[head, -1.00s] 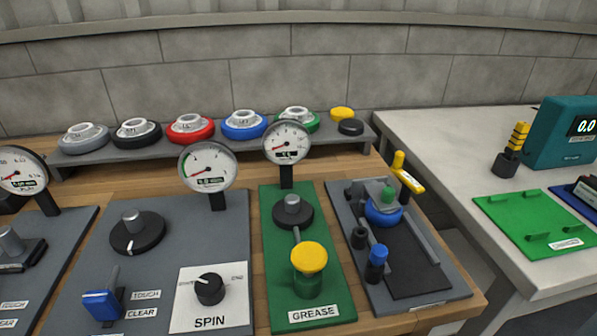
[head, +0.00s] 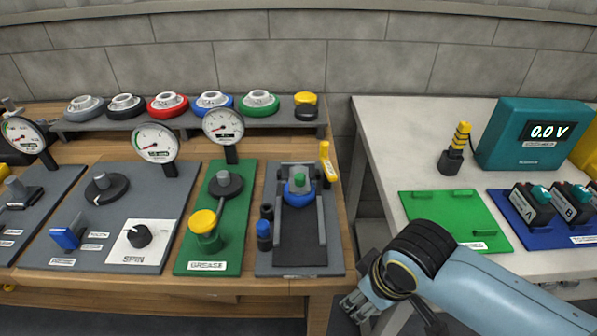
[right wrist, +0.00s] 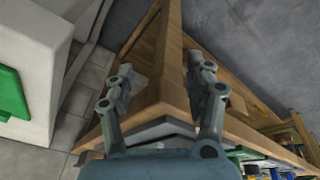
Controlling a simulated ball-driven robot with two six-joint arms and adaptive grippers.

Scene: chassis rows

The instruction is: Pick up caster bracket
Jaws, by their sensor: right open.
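No part in view is marked as the caster bracket, so I cannot tell for sure which it is. A blue round part with a green top (head: 299,186) sits between the rails of a grey fixture plate (head: 265,262) at the wooden bench's right end. My right gripper (head: 354,306) is low in front of the gap between the benches, below and right of that plate, and apart from it. In the right wrist view its fingers (right wrist: 160,72) are spread and empty, with the wooden bench's edge behind them. My left gripper is not in view.
A shelf (head: 180,122) with several coloured round parts runs along the wooden bench's back. Gauges and a yellow-knobbed grease press (head: 204,224) stand left of the fixture. The white bench (head: 385,150) carries a green tray (head: 428,200), a teal voltmeter (head: 520,150) and a blue tray (head: 535,238).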

